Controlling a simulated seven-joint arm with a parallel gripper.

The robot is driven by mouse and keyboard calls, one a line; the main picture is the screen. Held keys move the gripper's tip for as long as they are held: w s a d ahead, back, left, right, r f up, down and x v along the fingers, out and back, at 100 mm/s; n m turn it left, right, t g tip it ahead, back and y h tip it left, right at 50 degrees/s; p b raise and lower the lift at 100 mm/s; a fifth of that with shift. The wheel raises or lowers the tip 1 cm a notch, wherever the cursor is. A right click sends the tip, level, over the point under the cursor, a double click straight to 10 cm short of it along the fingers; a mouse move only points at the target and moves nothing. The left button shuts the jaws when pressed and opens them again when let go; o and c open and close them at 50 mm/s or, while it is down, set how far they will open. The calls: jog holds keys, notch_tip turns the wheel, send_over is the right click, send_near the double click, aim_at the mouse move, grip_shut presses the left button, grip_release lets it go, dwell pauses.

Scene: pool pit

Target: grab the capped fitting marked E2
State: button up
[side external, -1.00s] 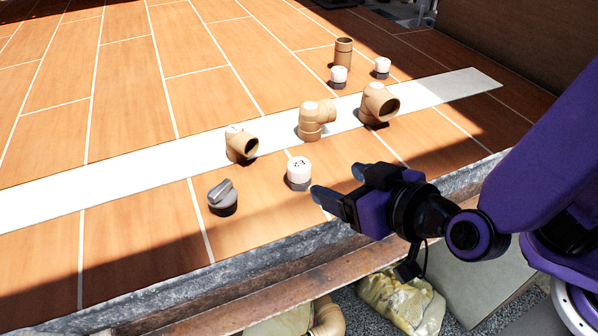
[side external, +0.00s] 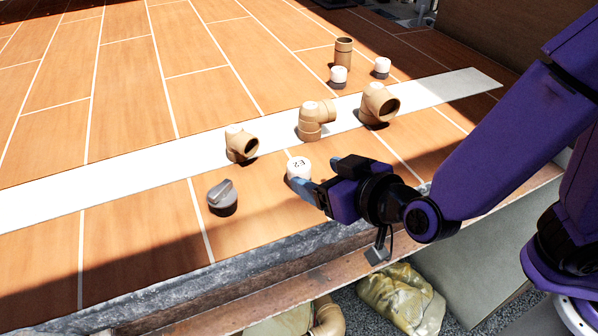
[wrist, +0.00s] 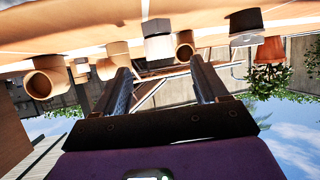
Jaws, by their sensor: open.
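The capped fitting marked E2 (side external: 298,166) stands upright on the tiles, with a white cap and a dark base that is partly hidden by my near finger. My gripper (side external: 319,176) is open and low over the tiles, its fingertips right at the fitting's right side. In the wrist view, which looks upside down, the fitting (wrist: 158,44) shows beyond the gap between the fingertips (wrist: 160,68), roughly centred. Nothing is held. I cannot tell whether a finger touches it.
A grey-handled dark fitting (side external: 222,196) stands to the left. Tan pipe pieces (side external: 242,144) (side external: 312,122) (side external: 377,104) stand along the white strip (side external: 120,172). Two more white-capped fittings (side external: 339,76) (side external: 382,67) and an upright tan pipe (side external: 343,52) are farther back. A stone edge (side external: 200,285) runs in front.

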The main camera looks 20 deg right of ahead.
aim_at(294, 165)
jog(key=shift+x, duration=4.55)
jog(key=shift+w+r, duration=0.1)
jog(key=shift+r, duration=0.05)
jog(key=c, duration=1.1)
